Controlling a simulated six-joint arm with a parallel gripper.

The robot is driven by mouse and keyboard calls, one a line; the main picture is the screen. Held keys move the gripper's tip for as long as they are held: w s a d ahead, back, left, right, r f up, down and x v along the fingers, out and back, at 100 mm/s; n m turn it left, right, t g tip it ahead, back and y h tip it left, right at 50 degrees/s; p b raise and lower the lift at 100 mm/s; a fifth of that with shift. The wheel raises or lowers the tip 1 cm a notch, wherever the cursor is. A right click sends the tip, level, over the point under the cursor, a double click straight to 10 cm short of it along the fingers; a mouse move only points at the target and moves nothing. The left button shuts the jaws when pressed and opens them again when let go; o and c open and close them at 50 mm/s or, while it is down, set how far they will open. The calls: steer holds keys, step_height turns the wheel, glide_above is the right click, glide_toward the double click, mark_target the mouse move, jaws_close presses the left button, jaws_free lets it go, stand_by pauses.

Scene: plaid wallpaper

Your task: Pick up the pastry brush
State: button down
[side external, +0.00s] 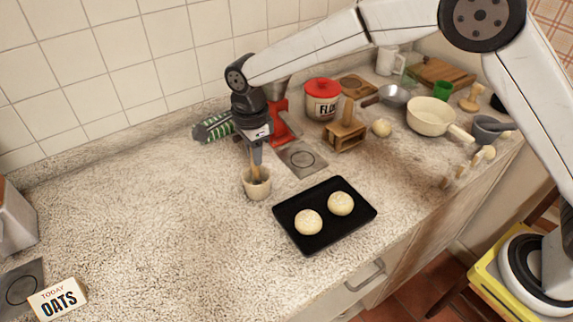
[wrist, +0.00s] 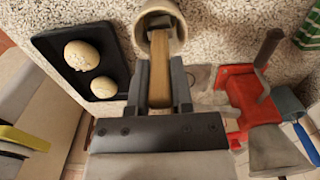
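The pastry brush (side external: 254,172) has a wooden handle and stands in a small cream cup (side external: 257,189) on the counter. In the wrist view the handle of the brush (wrist: 160,72) runs from between my fingers into the cup (wrist: 176,42). My gripper (side external: 257,155) points down just above the cup. In the wrist view the two dark fingers of my gripper (wrist: 160,85) lie close on both sides of the handle, with no clear gap. The brush head is inside the cup and mostly hidden.
A black tray (side external: 289,230) with two dough balls lies right and in front of the cup. Flour tin (side external: 322,99) and bowls stand farther right.

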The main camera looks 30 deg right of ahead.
steer(key=shift+r, duration=0.1)
stand_by(0.3)
steer(key=shift+r, duration=0.45)
step_height(320, 180, up, 2)
steer(key=s+d+r, duration=0.5)
steer(key=s+r, duration=0.5)
steer(key=s, duration=0.3)
steer(key=shift+f, duration=0.1)
stand_by(1.5)
steer(key=shift+w+a+f, duration=0.85)
steer(key=shift+w+f, duration=0.15)
steer(key=shift+w, duration=1.15)
steer(key=shift+w+a+f, duration=0.8)
steer(key=shift+w+f, duration=0.15)
steer(key=shift+w, duration=1.25)
steer(key=shift+w+a+f, duration=0.85)
steer(key=shift+w+f, duration=0.15)
steer(key=shift+w, duration=1.15)
